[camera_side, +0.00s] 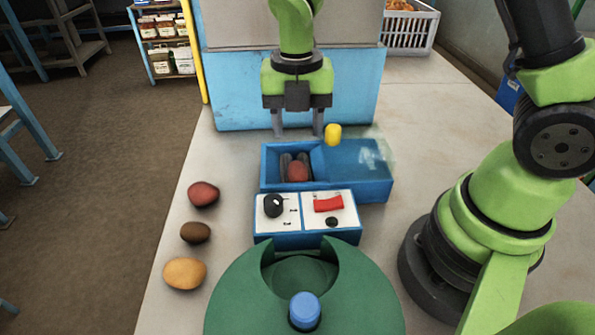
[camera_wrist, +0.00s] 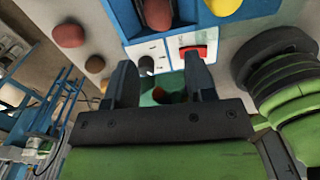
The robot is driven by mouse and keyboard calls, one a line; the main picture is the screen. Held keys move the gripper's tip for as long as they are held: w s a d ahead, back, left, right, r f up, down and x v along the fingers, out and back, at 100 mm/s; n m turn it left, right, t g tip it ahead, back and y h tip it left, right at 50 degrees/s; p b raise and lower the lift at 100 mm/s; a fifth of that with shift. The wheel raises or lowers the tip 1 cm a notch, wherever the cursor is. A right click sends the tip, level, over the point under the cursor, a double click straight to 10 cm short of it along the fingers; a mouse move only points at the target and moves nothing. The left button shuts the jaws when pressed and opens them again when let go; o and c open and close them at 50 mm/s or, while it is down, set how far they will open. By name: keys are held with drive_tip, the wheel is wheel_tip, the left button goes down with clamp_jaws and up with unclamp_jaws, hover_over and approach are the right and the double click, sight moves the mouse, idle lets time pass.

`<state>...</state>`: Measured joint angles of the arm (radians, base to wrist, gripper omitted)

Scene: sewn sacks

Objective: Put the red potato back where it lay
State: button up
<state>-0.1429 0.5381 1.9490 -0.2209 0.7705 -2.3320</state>
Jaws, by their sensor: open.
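A red potato (camera_side: 297,171) sits in the left compartment of a blue box (camera_side: 376,190), between dark grey pieces. Another reddish potato (camera_side: 203,194) lies on the table to the left, at the far end of a row with a brown potato (camera_side: 195,233) and a yellow potato (camera_side: 185,273). My gripper (camera_side: 298,133) is open and empty, fingers down, above and behind the box. In the wrist view, the boxed red potato (camera_wrist: 157,14) shows at the top, beyond the open fingers (camera_wrist: 160,78).
A blue panel (camera_side: 278,226) with a black knob and red switch stands in front of the box. A green round body with a blue cap (camera_side: 305,310) is nearer. A yellow piece (camera_side: 333,134) is at the box's back edge. Table beside the potato row is clear.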

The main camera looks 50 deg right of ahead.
hover_over(298, 168)
drive_tip(key=shift+n, duration=0.4)
drive_tip(key=f, duration=0.4)
drive_tip(key=shift+s+a+f, duration=0.15)
drive_tip(key=shift+a+f, duration=0.05)
drive_tip(key=shift+f, duration=0.15)
drive_tip(key=shift+w+d+f, duration=0.1)
drive_tip(key=shift+d+f, duration=0.05)
drive_tip(key=shift+f, duration=1.3)
drive_tip(key=shift+w+d+f, duration=0.1)
drive_tip(key=shift+f, duration=1.35)
drive_tip(key=c, duration=0.8)
drive_tip(key=shift+o, duration=0.2)
drive_tip(key=shift+r, duration=0.1)
